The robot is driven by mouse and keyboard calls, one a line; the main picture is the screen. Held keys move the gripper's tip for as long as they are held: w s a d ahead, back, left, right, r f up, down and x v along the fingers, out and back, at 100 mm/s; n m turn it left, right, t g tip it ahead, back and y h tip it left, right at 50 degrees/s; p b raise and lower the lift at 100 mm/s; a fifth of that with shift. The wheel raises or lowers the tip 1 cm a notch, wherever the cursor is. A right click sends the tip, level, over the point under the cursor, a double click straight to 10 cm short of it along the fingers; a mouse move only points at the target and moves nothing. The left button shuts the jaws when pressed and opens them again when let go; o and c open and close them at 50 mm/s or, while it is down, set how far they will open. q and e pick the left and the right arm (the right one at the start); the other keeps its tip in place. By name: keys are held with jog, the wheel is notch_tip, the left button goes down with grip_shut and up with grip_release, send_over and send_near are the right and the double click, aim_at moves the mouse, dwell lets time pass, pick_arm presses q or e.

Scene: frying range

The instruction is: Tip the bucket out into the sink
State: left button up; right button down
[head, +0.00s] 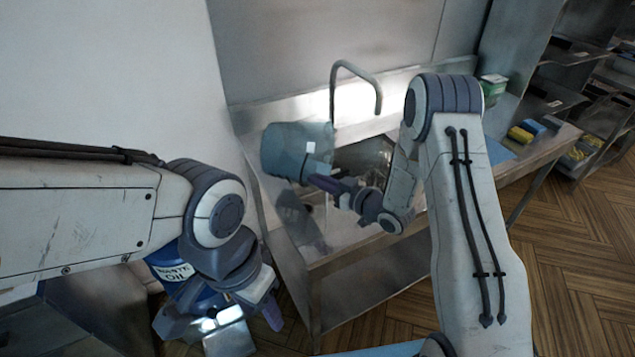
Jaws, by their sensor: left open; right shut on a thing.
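The blue-grey bucket (283,150) is above the left part of the steel sink unit, left of the tap. It looks tilted; I cannot see into its mouth or tell what it holds. My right gripper (322,180) reaches in from the right and is shut on the bucket's near right side. The sink basin (362,157) shows right of the bucket, partly hidden behind my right arm. My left gripper (222,318) is open, low at the front left, apart from the bucket and in front of a blue drum.
The curved tap (334,95) rises behind the basin. The blue drum (168,270) marked as oil stands at the lower left, partly hidden by my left arm. Yellow and blue sponges (521,134) and a green-and-white box (493,88) sit on the counter's right. Open wooden floor lies right.

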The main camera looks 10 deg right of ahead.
jog(key=shift+s+d+f+m+t+y+b, duration=0.3)
jog(key=shift+d+f+t+y+b, duration=0.3)
jog(key=shift+b, duration=1.5)
dwell(0.6)
